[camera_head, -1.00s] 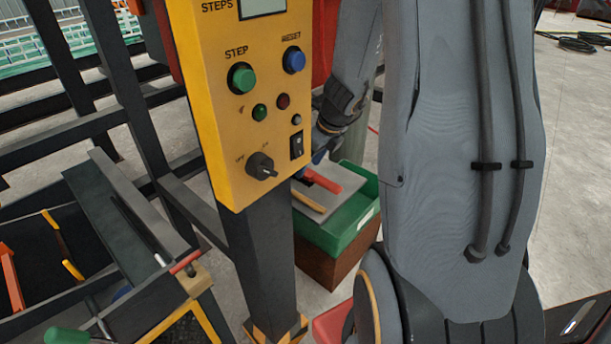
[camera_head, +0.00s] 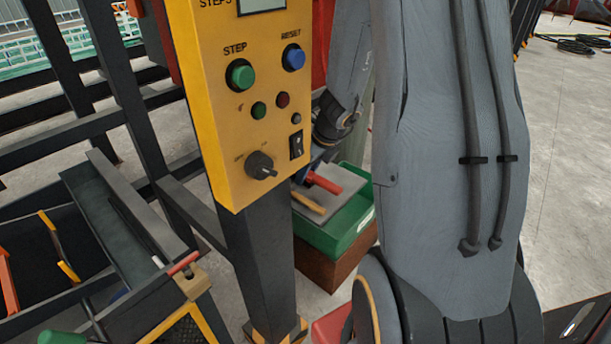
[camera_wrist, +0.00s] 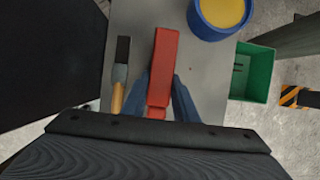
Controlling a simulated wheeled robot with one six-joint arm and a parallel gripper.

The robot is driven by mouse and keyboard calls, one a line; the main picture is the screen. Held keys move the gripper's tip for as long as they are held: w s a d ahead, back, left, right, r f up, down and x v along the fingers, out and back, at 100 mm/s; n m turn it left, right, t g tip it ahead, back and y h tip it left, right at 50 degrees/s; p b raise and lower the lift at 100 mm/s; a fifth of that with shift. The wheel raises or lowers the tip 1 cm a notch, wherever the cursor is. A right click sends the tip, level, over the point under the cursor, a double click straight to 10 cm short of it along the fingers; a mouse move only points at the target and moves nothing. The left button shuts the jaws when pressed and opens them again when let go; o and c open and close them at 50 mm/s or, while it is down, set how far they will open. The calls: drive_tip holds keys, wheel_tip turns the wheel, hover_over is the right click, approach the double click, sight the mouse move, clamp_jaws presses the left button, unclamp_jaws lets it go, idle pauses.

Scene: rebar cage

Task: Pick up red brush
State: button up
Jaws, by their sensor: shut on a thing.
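The red brush (camera_head: 324,183) shows just right of the control post in the head view, over a grey board (camera_head: 338,206). In the wrist view the red brush (camera_wrist: 165,62) extends away from me, between the two blue fingers of my gripper (camera_wrist: 162,92). The fingers are shut on it, one along each side. I cannot tell whether the brush is clear of the board. In the head view the control panel and my arm partly hide the gripper.
A wooden-handled tool (camera_wrist: 118,85) lies left of the brush. A blue cup with yellow contents (camera_wrist: 222,14) stands right of it. A green bin (camera_head: 347,240) sits beneath the board. The yellow control panel (camera_head: 225,120) on its dark post stands close by on the left.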

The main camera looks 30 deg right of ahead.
drive_tip(key=shift+r+p, duration=0.3)
drive_tip(key=shift+r, duration=0.55)
wheel_tip(320, 180, up, 2)
drive_tip(key=shift+r+p, duration=0.2)
drive_tip(key=shift+p, duration=0.2)
drive_tip(key=s+d+b, duration=0.2)
drive_tip(key=s+d, duration=0.1)
drive_tip(key=s, duration=0.5)
drive_tip(key=s+d+b, duration=0.3)
drive_tip(key=s, duration=0.6)
drive_tip(key=shift+f, duration=0.3)
drive_tip(key=shift+d, duration=0.1)
drive_tip(key=o, duration=0.3)
drive_tip(key=shift+c, duration=0.6)
